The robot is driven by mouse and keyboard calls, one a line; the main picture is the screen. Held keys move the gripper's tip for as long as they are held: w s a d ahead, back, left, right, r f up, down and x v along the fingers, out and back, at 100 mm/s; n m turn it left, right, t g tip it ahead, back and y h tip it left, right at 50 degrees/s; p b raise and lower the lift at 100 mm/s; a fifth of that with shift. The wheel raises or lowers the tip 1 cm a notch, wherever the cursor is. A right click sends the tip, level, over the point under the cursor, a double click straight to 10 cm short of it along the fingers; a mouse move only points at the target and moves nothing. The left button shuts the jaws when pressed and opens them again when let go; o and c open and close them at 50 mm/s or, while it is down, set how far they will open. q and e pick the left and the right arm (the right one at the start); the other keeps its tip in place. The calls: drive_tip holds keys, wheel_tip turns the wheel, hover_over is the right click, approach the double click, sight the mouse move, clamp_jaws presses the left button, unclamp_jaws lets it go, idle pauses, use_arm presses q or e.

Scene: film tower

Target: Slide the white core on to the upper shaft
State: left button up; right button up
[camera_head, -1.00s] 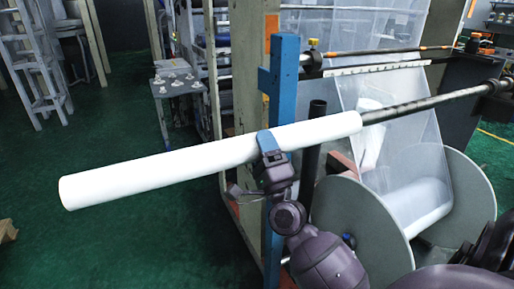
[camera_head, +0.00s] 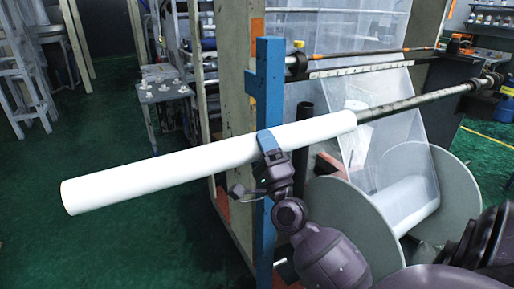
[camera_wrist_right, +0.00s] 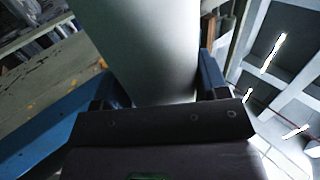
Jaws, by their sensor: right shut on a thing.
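The white core (camera_head: 180,172) is a long plain tube, tilted in the head view with its right end higher. Its right end meets the dark upper shaft (camera_head: 410,100), in line with it; how far the shaft reaches inside is hidden. My right gripper (camera_head: 268,143) is shut on the core right of its middle, in front of the blue post. In the right wrist view the core (camera_wrist_right: 155,45) lies between the blue fingers of the right gripper (camera_wrist_right: 160,85). My left gripper is not in view.
A blue post (camera_head: 268,80) stands close behind the core. Large grey discs (camera_head: 335,225) of a film reel lie below the shaft, with clear film (camera_head: 385,130) rising from it. A grey stool (camera_head: 160,92) stands behind. Green floor is free at left.

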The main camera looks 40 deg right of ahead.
sight(296, 137)
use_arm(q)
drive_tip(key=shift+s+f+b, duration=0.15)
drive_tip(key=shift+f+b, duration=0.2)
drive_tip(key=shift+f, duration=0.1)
use_arm(e)
drive_tip(key=shift+s+d+r, duration=0.1)
drive_tip(key=shift+s+d, duration=0.15)
drive_tip(key=shift+d, duration=0.8)
drive_tip(key=shift+s+d, duration=0.25)
drive_tip(key=shift+d, duration=0.8)
